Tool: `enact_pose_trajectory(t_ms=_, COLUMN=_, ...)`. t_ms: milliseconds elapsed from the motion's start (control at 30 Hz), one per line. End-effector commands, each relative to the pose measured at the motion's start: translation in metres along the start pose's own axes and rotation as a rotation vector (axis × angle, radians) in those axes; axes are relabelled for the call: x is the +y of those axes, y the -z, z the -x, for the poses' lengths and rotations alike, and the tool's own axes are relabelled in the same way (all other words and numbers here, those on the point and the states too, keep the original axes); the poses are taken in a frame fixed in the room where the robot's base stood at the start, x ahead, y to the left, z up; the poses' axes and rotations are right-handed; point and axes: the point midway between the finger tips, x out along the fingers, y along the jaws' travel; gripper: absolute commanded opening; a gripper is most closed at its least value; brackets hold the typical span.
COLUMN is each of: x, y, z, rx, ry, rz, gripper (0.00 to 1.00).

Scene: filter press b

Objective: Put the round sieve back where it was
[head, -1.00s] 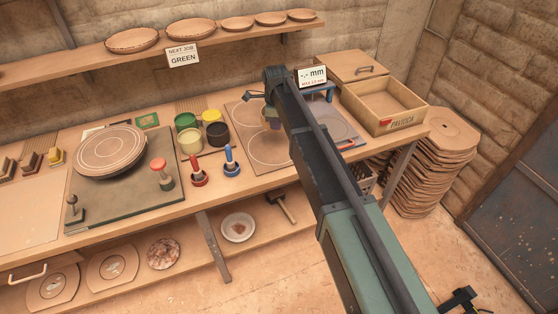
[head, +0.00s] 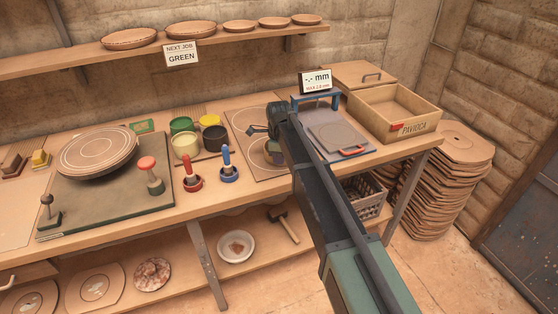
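A large round tan disc with concentric rings (head: 97,153) rests slightly tilted on the dark green board (head: 120,206) at the left. I cannot tell whether this is the round sieve; several similar round tan trays (head: 203,32) stand on the wall shelf. My gripper (head: 259,132) is over the worktop, beside a tan board with circle outlines (head: 245,121). A small green and brownish piece (head: 273,152) shows just under my arm's end. My arm hides part of it, and I cannot tell whether the gripper holds it. The fingers are too small to read.
Green, yellow and black pots (head: 186,146) and red and blue handled tools (head: 228,164) stand left of my gripper. A gauge stand (head: 316,98) and an open wooden crate (head: 395,108) are at the right. Stacked tan plates (head: 445,165) stand on the floor.

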Motion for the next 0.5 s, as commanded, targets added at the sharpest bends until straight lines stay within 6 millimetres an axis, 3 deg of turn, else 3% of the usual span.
enact_pose_trajectory(t_ms=100, x=0.0000, y=0.0000, z=-0.0052, rx=0.000, ry=0.000, rz=0.000, gripper=0.00)
enact_pose_trajectory(t_ms=133, x=0.0000, y=0.0000, z=-0.0035, rx=0.000, ry=0.000, rz=0.000, gripper=0.09)
enact_pose_trajectory(t_ms=267, x=0.0000, y=0.0000, z=-0.0031, rx=0.000, ry=0.000, rz=0.000, gripper=0.29)
enact_pose_trajectory(t_ms=500, x=0.0000, y=0.0000, z=-0.0029, rx=0.000, ry=0.000, rz=0.000, gripper=0.30)
